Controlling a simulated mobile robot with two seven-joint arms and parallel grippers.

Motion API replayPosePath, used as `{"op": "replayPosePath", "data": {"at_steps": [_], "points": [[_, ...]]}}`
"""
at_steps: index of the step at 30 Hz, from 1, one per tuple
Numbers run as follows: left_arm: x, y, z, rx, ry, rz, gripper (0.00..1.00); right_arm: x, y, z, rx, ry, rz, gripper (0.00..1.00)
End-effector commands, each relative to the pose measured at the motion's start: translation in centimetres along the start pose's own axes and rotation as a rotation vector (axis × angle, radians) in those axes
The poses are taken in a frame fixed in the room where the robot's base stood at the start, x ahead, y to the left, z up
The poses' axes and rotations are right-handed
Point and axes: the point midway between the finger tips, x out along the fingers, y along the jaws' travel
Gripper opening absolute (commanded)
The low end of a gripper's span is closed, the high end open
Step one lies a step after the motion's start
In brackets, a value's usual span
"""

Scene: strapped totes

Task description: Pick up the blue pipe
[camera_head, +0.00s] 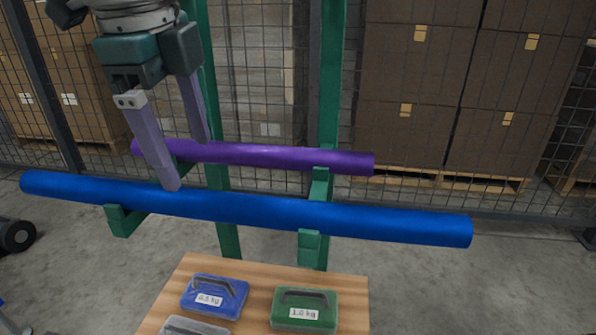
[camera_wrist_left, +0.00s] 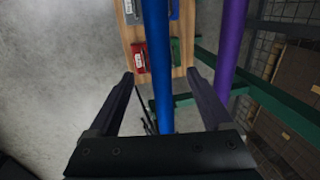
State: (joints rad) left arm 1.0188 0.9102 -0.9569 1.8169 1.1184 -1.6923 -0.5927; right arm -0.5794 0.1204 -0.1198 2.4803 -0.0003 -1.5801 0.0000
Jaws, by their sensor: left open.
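The blue pipe (camera_head: 260,210) lies nearly level across the green rack's front brackets in the head view. A purple pipe (camera_head: 262,156) rests behind it. My left gripper (camera_head: 187,164) is open and points down over the left part of the blue pipe. Its nearer fingertip overlaps the pipe's upper edge in the head view; whether it touches is unclear. In the left wrist view the blue pipe (camera_wrist_left: 158,50) runs between the two open fingers (camera_wrist_left: 160,73), and the purple pipe (camera_wrist_left: 230,50) passes outside the right finger. My right gripper is not in view.
A green rack (camera_head: 330,100) with bracket arms holds both pipes. A wooden table (camera_head: 255,275) below carries a blue case (camera_head: 214,296), a green case (camera_head: 305,308) and others. A mesh fence (camera_head: 265,90) and stacked boxes (camera_head: 415,80) stand behind.

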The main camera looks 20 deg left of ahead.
Motion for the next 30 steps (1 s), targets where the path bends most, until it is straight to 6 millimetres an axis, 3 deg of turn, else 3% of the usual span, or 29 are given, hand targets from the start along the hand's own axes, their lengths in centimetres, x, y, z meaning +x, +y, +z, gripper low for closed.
{"op": "replayPosePath", "data": {"at_steps": [12, 15, 24, 30], "points": [[7.3, 0.1, 0.0, 0.001, -0.001, 0.001, 0.84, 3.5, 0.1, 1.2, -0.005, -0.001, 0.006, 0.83], [8.3, 0.1, -0.1, 0.001, 0.001, -0.001, 0.84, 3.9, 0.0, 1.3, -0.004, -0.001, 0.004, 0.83], [8.5, 0.0, 0.0, 0.001, 0.000, -0.001, 0.84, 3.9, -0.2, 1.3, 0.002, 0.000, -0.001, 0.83], [8.5, 0.0, 0.0, 0.001, 0.001, -0.001, 0.61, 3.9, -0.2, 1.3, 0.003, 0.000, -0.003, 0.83]]}}
